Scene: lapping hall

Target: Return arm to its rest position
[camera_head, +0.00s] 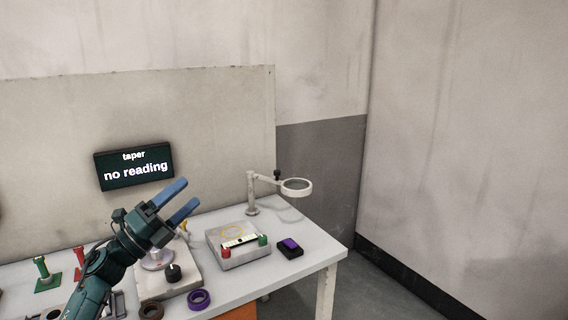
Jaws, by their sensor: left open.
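My left gripper (177,200) is in the camera_head view. Its arm comes in from the lower left. Its two blue fingers are apart, point up and to the right, and hold nothing. It shows in front of a light-grey device with a black knob (173,272) and hides part of it. My right gripper is not in view.
The white table (318,249) holds a grey block (238,248) with red and green ends, a black box with a purple top (290,247), a magnifier lamp (296,187), a purple ring (199,299) and a brown ring (151,310). A screen (134,167) reads "no reading".

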